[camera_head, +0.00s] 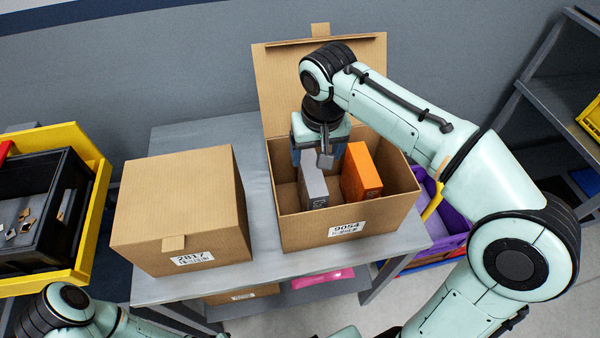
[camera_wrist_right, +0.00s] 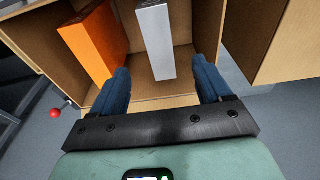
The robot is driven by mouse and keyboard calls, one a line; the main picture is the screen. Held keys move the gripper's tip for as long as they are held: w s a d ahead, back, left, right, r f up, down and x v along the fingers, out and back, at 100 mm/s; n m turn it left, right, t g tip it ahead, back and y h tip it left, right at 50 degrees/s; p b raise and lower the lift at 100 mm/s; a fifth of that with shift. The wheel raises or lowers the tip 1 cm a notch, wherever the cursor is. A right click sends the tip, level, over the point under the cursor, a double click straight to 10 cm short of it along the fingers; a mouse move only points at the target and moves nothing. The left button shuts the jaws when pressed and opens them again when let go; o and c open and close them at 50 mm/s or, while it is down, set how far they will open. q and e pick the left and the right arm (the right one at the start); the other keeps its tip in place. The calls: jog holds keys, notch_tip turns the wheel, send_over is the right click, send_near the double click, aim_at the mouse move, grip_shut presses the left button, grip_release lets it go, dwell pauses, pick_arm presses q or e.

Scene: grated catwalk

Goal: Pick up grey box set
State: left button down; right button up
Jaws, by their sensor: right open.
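The grey box set (camera_head: 313,188) stands upright inside the open cardboard box labelled 9054 (camera_head: 350,218). It also shows in the right wrist view (camera_wrist_right: 156,42), between and beyond my fingertips. My right gripper (camera_head: 322,158) reaches down into the open box, just above and behind the grey box set. In the right wrist view my right gripper (camera_wrist_right: 162,82) is open with its two blue fingers apart, and nothing is held. An orange box (camera_head: 361,174) stands to the right of the grey one. Part of my left arm shows at the bottom left, but its gripper cannot be seen.
A closed cardboard box labelled 2817 (camera_head: 180,210) stands left on the grey table (camera_head: 190,132). A black crate in a yellow bin (camera_head: 72,276) is at far left. A purple bin (camera_head: 446,216) is right of the table. The open box's lid (camera_head: 280,85) stands up at the back.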

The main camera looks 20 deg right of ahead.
aim_at(312, 172)
jog(key=f, duration=0.5)
jog(key=f+b, duration=0.1)
jog(key=f, duration=0.1)
jog(key=shift+w+d+f, duration=0.15)
jog(key=shift+w+f, duration=0.15)
jog(key=shift+w, duration=0.1)
jog(key=shift+w+f, duration=0.25)
jog(key=shift+f, duration=0.2)
jog(key=f, duration=0.1)
jog(key=w+f, duration=0.1)
jog(key=f, duration=0.2)
jog(key=shift+w+d+f, duration=0.25)
jog(key=shift+w+d, duration=0.05)
jog(key=shift+w, duration=0.1)
pick_arm(q)
jog(key=shift+s+f, duration=0.65)
pick_arm(e)
jog(key=shift+s, duration=0.1)
grip_shut()
